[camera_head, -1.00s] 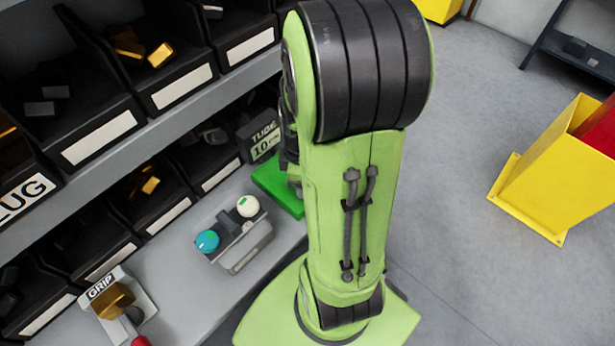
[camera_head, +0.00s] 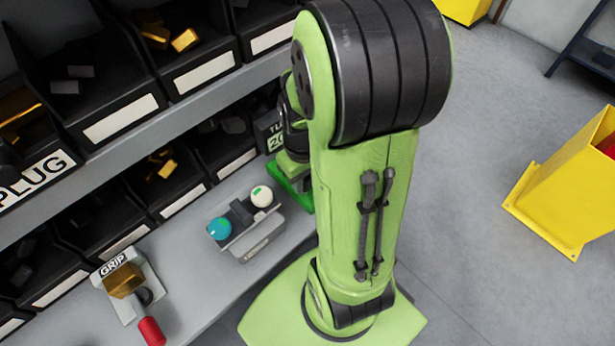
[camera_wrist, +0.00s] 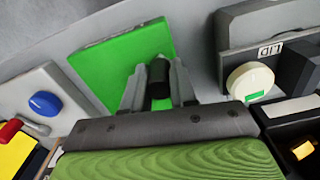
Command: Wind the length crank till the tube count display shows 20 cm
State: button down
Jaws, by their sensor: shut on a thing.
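The tube count display (camera_head: 272,141) is a dark box at the back of the bench in the head view. My arm covers its right part; the visible digits look like 20. The green plate (camera_wrist: 115,60) lies on the bench below it, and its edge shows in the head view (camera_head: 288,185). In the wrist view my gripper (camera_wrist: 159,88) is shut on a black cylindrical knob (camera_wrist: 158,73) over this plate, seemingly the length crank's handle. The rest of the crank is hidden. In the head view my arm hides the gripper.
A box with a teal knob (camera_head: 219,228) and a white knob (camera_head: 262,196) stands left of my arm. The GRIP fixture (camera_head: 125,283) with a red handle is at the front left. Bins (camera_head: 120,125) line the back. A yellow container (camera_head: 560,185) stands at right.

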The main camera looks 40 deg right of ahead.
jog(key=shift+w+m, duration=0.15)
jog(key=shift+m, duration=0.15)
dwell(0.4)
jog(key=c, duration=0.9)
grip_release()
notch_tip(320, 180, up, 16)
jog(key=p, duration=0.5)
jog(key=shift+a, duration=0.1)
